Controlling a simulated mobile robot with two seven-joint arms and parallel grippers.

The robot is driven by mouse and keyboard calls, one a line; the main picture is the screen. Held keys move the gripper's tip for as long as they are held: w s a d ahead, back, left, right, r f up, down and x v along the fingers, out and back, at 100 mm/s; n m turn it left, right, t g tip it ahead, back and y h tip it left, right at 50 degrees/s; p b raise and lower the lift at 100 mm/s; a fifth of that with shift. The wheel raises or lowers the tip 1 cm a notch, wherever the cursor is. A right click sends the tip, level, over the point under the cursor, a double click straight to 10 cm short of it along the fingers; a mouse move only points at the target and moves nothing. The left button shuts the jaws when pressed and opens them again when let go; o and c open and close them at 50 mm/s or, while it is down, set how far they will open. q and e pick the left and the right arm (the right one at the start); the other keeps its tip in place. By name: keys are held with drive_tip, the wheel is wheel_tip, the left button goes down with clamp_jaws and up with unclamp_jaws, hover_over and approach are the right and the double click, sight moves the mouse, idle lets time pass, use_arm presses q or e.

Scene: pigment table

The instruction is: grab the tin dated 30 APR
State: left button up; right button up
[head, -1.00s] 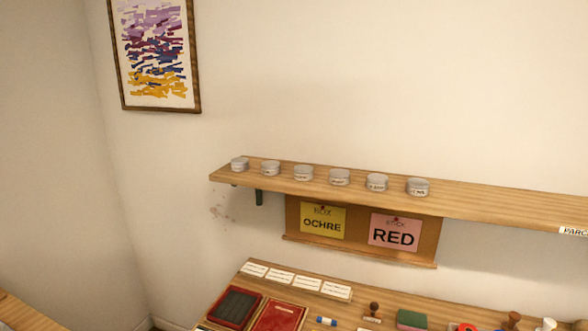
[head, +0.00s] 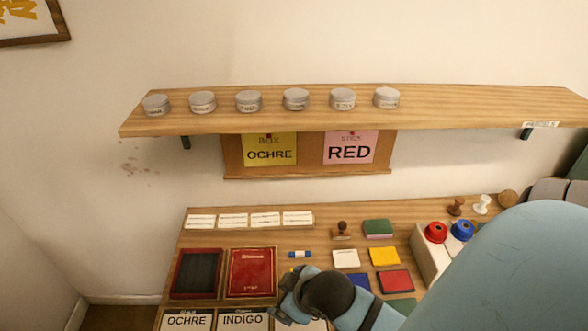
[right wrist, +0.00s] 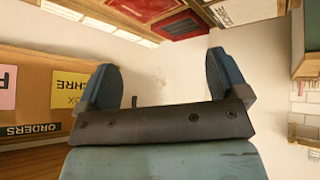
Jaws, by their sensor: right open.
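Several round grey tins with pale labels stand in a row on the wooden wall shelf (head: 430,117) in the head view. From left to right they include a first tin (head: 156,105), a third (head: 248,101) and a last tin at the right (head: 387,98). The label print is too small to read, so I cannot tell which is dated 30 APR. My right gripper (head: 288,302) is over the table's front, below the shelf and away from the tins. In the right wrist view it (right wrist: 161,85) is open and empty. My left gripper is not shown.
A board with a yellow OCHRE card (head: 269,150) and a pink RED card (head: 349,148) hangs under the shelf. The table below holds a red box (head: 250,272), a dark pad (head: 196,273), stamps, coloured blocks and spools.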

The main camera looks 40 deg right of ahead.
drive_tip(key=w+a+r+n+t+y, duration=0.25)
drive_tip(key=w+r+n+t, duration=0.65)
drive_tip(key=w+r, duration=0.85)
drive_tip(key=w+a+r+n+t+y, duration=0.4)
drive_tip(key=a+r+n+y, duration=0.15)
drive_tip(key=r+n, duration=0.25)
wheel_tip(320, 180, up, 15)
drive_tip(key=n+g+h, duration=0.8)
drive_tip(key=n+g, duration=1.2)
drive_tip(key=n, duration=1.1)
hover_over(298, 93)
drive_tip(key=f, duration=0.2)
drive_tip(key=f+b, duration=0.1)
drive_tip(key=f, duration=0.4)
drive_tip(key=shift+w+d+f, duration=0.1)
drive_tip(key=shift+w+f, duration=0.05)
drive_tip(key=shift+w, duration=0.25)
drive_tip(key=f, duration=0.1)
drive_tip(key=f+p, duration=0.1)
drive_tip(key=f, duration=0.3)
drive_tip(key=shift+s+f, duration=0.1)
drive_tip(key=shift+s, duration=0.25)
drive_tip(key=shift+f, duration=0.35)
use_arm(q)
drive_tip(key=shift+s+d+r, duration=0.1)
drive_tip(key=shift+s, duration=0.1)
use_arm(e)
drive_tip(key=c, duration=1)
